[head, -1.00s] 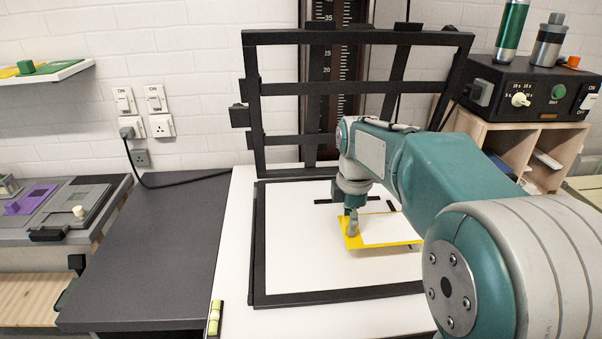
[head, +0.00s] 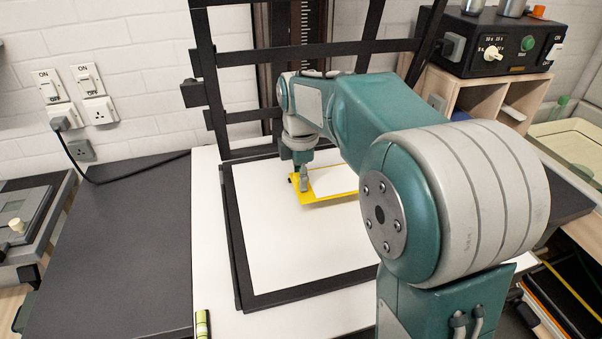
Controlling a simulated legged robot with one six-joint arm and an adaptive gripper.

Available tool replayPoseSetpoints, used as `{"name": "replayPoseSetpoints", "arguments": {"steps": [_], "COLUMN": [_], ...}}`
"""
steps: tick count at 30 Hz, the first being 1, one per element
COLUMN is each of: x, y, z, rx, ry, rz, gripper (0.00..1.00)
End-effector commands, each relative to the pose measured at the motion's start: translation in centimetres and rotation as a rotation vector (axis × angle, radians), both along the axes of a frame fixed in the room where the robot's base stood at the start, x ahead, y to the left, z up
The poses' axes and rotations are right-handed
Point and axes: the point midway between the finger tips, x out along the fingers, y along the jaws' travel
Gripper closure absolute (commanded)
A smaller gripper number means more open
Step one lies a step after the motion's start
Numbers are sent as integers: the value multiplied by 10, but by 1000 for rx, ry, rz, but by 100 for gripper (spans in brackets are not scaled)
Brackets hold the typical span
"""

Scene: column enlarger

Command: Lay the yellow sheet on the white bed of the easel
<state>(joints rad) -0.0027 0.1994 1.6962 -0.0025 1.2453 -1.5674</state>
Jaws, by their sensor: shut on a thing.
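The yellow sheet (head: 318,199), with a white panel on its top face, is over the far part of the white bed (head: 291,243) of the easel. My gripper (head: 304,188) points down and is shut on the sheet's left edge. My arm hides the right part of the sheet. I cannot tell whether the sheet touches the bed or hangs just above it. The easel's black border (head: 238,255) surrounds the bed, and its black barred frame (head: 205,75) stands raised at the back.
A dark grey worktop (head: 120,255) lies left of the white baseboard, mostly clear. A small spirit level (head: 202,324) lies at the baseboard's front left. A black timer box (head: 495,42) stands on a wooden shelf at the back right. The near part of the bed is bare.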

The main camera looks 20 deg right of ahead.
Motion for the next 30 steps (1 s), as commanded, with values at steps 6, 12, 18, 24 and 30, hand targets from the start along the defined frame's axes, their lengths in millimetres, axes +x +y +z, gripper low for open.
{"name": "replayPoseSetpoints", "arguments": {"steps": [6,12,18,24,30], "x": [-1,-1,0,0,0], "y": [0,-1,0,0,0], "z": [-19,-33,-38,-38,-39], "rx": [0,1,0,0,0], "ry": [3,2,1,1,1], "rz": [0,0,0,0,0], "gripper": [100,100,100,100,100]}}
